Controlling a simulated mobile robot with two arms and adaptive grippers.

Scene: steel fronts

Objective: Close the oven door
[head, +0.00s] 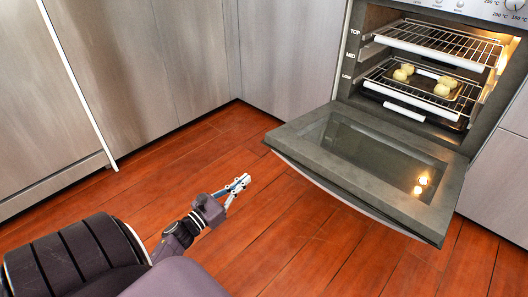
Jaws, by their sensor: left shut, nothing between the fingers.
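The oven (352,62) stands at the upper right with its cavity lit. Its door (318,157) is open, folded down to about level, with a dark glass window facing up. My left gripper (246,179) is shut and empty. In the picture it is to the left of the door's front edge, apart from it, over the wooden floor. The handle side along the door's front edge is mostly hidden under the door. My right gripper is not in view.
Inside the oven are wire racks (437,42) and a dark tray (457,106) with several pale round pieces of food. Steel cabinet fronts (290,50) line the back and left. The wooden floor (290,235) in front is clear.

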